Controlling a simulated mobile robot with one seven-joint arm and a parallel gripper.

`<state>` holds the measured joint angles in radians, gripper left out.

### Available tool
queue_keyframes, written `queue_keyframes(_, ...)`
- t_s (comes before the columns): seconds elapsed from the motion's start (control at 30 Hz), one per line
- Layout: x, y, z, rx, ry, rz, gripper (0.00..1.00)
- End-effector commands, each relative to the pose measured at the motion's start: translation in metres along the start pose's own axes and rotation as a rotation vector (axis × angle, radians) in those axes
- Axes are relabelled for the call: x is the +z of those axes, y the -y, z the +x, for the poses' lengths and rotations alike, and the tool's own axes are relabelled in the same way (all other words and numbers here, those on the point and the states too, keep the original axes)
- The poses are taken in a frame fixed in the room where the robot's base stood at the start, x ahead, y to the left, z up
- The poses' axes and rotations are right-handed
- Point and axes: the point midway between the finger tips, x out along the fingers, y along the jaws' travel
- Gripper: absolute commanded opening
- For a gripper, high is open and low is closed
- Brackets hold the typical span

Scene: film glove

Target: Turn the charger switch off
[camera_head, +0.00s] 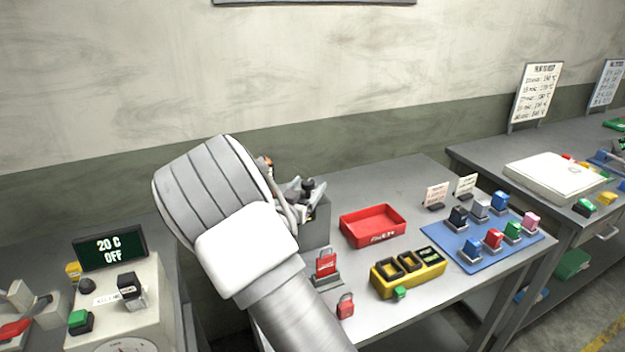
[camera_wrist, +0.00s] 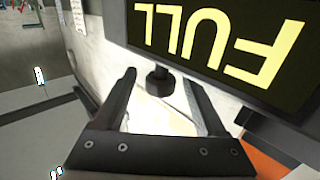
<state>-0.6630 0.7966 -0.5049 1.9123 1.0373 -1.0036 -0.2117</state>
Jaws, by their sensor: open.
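In the wrist view my gripper (camera_wrist: 160,82) is open. A black knob-like switch (camera_wrist: 158,76) shows between its two fingertips; whether a finger touches it I cannot tell. Right beside it a dark display (camera_wrist: 215,35) reads FULL in yellow letters, upside down in this view. In the head view my gripper (camera_head: 304,192) is small and partly hidden behind my arm, over a grey box (camera_head: 317,226) at the back left of the middle table. My arm covers most of that spot, so the display cannot be seen there.
The middle table (camera_head: 385,180) holds a red tray (camera_head: 372,227), a yellow holder (camera_head: 408,275), a red padlock (camera_head: 345,306) and a blue mat (camera_head: 468,250) with several coloured blocks. At left, a machine's display (camera_head: 110,247) reads 20 C OFF. An orange surface (camera_wrist: 262,163) lies at lower right in the wrist view.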

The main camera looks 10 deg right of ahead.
Motion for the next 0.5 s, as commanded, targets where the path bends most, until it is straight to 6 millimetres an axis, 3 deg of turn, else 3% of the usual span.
queue_keyframes(0.2,0.0,0.0,0.03,0.001,0.0,-0.001,0.74)
queue_keyframes(0.5,0.0,0.0,0.039,-0.001,0.001,-0.001,0.74)
